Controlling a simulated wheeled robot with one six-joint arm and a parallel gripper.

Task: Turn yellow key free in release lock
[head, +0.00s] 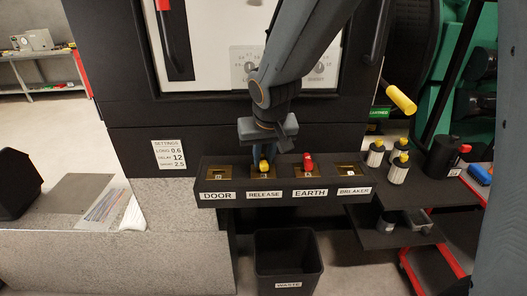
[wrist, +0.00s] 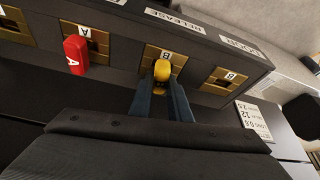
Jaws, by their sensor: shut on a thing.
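The yellow key (head: 263,166) stands in the release lock (head: 254,175), a brass plate above the RELEASE label. It also shows in the wrist view (wrist: 162,71), at the brass release lock plate (wrist: 177,59) marked B. My gripper (head: 263,157) comes down on the key from above, and its two blue fingers (wrist: 162,90) are shut on it. The key's shaft and how far it is turned cannot be told.
A red key (head: 308,161) marked A stands in the EARTH lock beside my gripper. The DOOR lock (head: 220,172) and BREAKER lock (head: 346,171) show no key. A black waste bin (head: 287,265) stands below. Several yellow-topped bottles (head: 398,168) stand at right, below a yellow handle (head: 401,98).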

